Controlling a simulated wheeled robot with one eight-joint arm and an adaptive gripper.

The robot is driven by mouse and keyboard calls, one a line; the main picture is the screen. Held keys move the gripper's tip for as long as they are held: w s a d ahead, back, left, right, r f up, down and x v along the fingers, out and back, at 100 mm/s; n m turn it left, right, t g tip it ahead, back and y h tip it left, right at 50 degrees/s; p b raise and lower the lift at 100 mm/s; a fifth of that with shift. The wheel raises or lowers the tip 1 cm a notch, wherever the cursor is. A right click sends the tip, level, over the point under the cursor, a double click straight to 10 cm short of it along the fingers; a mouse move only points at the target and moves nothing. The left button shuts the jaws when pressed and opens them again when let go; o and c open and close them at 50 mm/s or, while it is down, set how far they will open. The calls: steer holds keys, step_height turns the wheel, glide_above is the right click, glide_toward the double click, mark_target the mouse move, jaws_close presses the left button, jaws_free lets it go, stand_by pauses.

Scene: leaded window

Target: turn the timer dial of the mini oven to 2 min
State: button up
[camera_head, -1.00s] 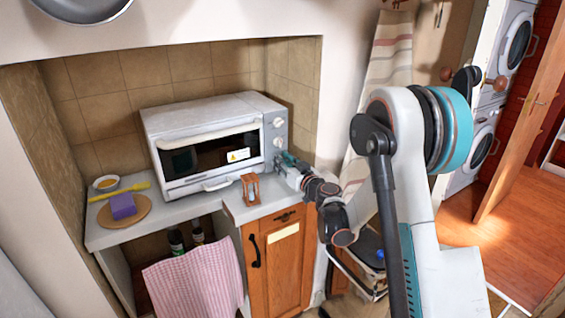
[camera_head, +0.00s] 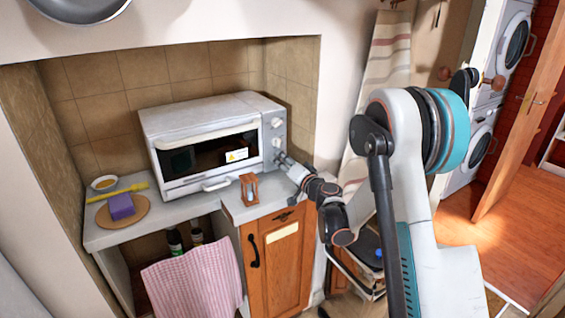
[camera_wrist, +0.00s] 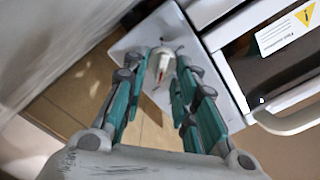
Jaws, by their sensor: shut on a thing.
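The mini oven (camera_head: 200,133) is a white-grey box with a dark glass door, standing on the counter in the alcove. Its right front panel has a column of dials. Two upper dials, one of them the top dial (camera_head: 277,122), show clear in the head view. My gripper (camera_head: 281,159) is at the lowest dial, which it mostly hides there. In the wrist view my gripper (camera_wrist: 161,62) has its teal fingers on both sides of that pale dial (camera_wrist: 160,68), shut on it. A red mark shows on the dial. I cannot read the scale.
The door handle (camera_wrist: 290,120) is close beside my fingers in the wrist view. A small wooden-framed hourglass (camera_head: 249,189) stands on the counter before the oven.

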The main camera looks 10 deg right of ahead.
steer(key=shift+m, duration=0.4)
steer(key=o, duration=0.9)
steer(key=shift+s, duration=0.15)
steer(key=v, duration=1.1)
steer(key=shift+s+d, duration=0.2)
steer(key=shift+s, duration=0.15)
steer(key=shift+o, duration=0.5)
